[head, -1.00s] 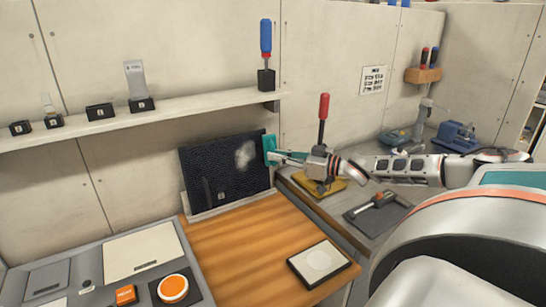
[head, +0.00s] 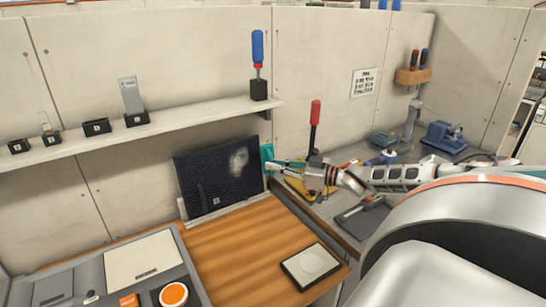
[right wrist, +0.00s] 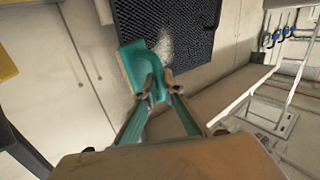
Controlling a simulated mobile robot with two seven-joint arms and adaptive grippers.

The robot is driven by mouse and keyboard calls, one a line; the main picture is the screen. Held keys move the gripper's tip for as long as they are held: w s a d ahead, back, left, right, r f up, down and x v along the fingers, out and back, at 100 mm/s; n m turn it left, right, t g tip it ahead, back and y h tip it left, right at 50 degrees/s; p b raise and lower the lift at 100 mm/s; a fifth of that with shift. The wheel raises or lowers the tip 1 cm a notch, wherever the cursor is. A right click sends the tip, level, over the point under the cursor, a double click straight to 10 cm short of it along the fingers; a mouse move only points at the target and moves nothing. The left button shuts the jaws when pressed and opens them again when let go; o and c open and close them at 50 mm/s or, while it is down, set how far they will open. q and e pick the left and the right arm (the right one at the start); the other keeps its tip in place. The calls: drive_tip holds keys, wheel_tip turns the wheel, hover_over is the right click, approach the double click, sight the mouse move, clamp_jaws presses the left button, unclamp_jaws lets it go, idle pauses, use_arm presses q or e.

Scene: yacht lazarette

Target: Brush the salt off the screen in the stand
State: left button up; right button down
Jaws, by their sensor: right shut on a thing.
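The dark screen (head: 210,185) leans upright in its pale stand (head: 228,209) at the back of the wooden table. A whitish salt patch (head: 238,161) is on its upper right part; it also shows in the right wrist view (right wrist: 165,45). My right gripper (head: 283,164) is shut on a teal brush (head: 266,158) at the screen's right edge. In the right wrist view the teal brush (right wrist: 140,62) is between the fingers, with its pale bristle side toward the left, overlapping the screen's lower left corner. I cannot tell if it touches. My left gripper is not in view.
A shelf (head: 150,128) with small black holders and a blue-handled tool (head: 258,55) runs above the screen. Tools stand on the grey bench at right. The table's middle is clear.

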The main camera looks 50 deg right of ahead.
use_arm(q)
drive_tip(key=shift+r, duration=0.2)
use_arm(e)
drive_tip(key=s, duration=0.3)
drive_tip(key=shift+s+a, duration=0.1)
drive_tip(key=shift+a, duration=0.3)
drive_tip(key=shift+s+a, duration=0.2)
drive_tip(key=shift+s, duration=0.55)
drive_tip(key=shift+s+a, duration=0.15)
drive_tip(key=shift+s, duration=0.55)
